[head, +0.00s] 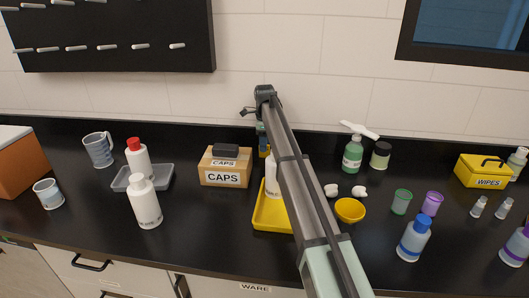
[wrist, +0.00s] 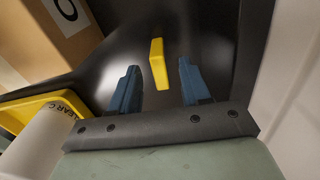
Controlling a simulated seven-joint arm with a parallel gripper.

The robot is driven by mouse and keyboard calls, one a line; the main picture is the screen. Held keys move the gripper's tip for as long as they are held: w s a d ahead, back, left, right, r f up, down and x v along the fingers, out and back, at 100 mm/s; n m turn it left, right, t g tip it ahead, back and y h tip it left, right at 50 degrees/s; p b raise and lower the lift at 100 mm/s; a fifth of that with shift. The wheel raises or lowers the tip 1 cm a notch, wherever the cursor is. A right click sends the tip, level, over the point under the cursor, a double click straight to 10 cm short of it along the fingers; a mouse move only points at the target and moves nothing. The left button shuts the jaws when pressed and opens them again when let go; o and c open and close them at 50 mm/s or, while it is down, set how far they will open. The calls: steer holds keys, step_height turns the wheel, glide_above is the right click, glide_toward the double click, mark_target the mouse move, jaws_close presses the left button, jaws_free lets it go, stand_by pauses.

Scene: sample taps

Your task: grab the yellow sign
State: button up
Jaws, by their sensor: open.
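The yellow sign (wrist: 158,64) is a small upright yellow piece on the black bench. In the wrist view it stands between the tips of my gripper's two blue fingers (wrist: 157,70), with dark gaps on both sides. My gripper is open and holds nothing. In the head view my gripper (head: 262,137) is at the back of the bench, right of the caps box. A bit of yellow, seemingly the sign (head: 264,153), shows just below the fingers. My arm hides part of this area.
The cardboard caps box (head: 226,167) stands close on the left; it also shows in the wrist view (wrist: 62,30). A yellow tray (head: 262,213) with a white bottle (head: 272,180) lies in front. A green bottle (head: 352,155) and a yellow bowl (head: 349,210) are to the right.

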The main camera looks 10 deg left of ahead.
steer(key=shift+f, duration=0.7)
jaws_close()
